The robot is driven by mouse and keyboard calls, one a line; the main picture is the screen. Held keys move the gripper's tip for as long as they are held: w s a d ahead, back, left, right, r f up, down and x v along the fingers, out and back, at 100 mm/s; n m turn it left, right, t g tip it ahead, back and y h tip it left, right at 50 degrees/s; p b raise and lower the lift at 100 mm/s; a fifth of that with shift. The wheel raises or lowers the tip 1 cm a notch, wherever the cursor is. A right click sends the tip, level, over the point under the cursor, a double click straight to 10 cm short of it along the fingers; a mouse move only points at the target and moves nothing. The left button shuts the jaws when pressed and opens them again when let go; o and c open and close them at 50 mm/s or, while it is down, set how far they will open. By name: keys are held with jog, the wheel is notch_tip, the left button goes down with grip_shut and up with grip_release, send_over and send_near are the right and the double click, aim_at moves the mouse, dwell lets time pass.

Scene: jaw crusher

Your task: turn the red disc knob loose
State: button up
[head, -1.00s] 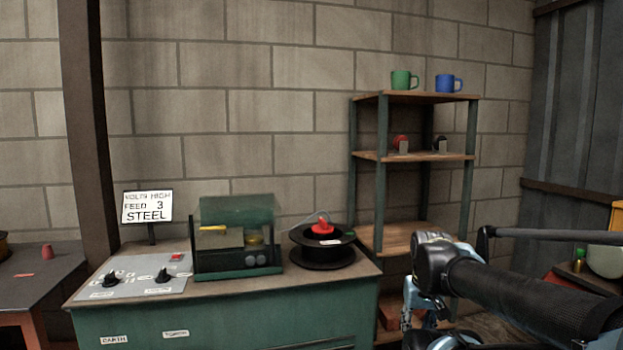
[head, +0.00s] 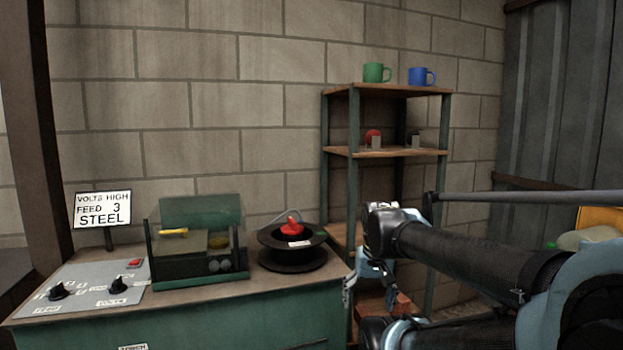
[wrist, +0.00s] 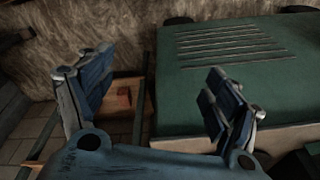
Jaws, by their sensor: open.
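A red knob-like piece (head: 292,228) with a raised grip sits on top of a black spool (head: 292,253) at the bench's right end. A round red disc (head: 373,137) stands by a small grey block on the middle shelf. I cannot tell for certain which is the red disc knob. My gripper (head: 352,284) is right of the bench, lower than the spool and apart from both red things. In the wrist view my gripper (wrist: 160,95) has its two blue fingers wide apart with nothing between them. Neither red piece is recognisable there.
A green bench (head: 200,322) carries a clear-lidded box (head: 198,262), a dial panel (head: 85,288) and a sign (head: 102,209). A shelf rack (head: 385,153) with green and blue mugs stands behind my arm. A slotted green panel (wrist: 225,85) is near the right finger.

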jog(key=w+a+r+m+g+y, duration=0.1)
jog(key=w+a+r+m, duration=0.25)
jog(key=w+r, duration=0.45)
jog(key=w+a+r+m+g+y, duration=0.1)
jog(key=w+a+r+m, duration=0.25)
jog(key=w+r, duration=0.45)
jog(key=m+g+y, duration=0.1)
jog(key=m+y, duration=0.1)
jog(key=m, duration=0.5)
send_near(293, 220)
jog(key=x, duration=1)
jog(key=shift+w+a+f, duration=0.15)
jog(key=shift+f, duration=0.15)
jog(key=c, duration=1)
jog(key=shift+f, duration=0.1)
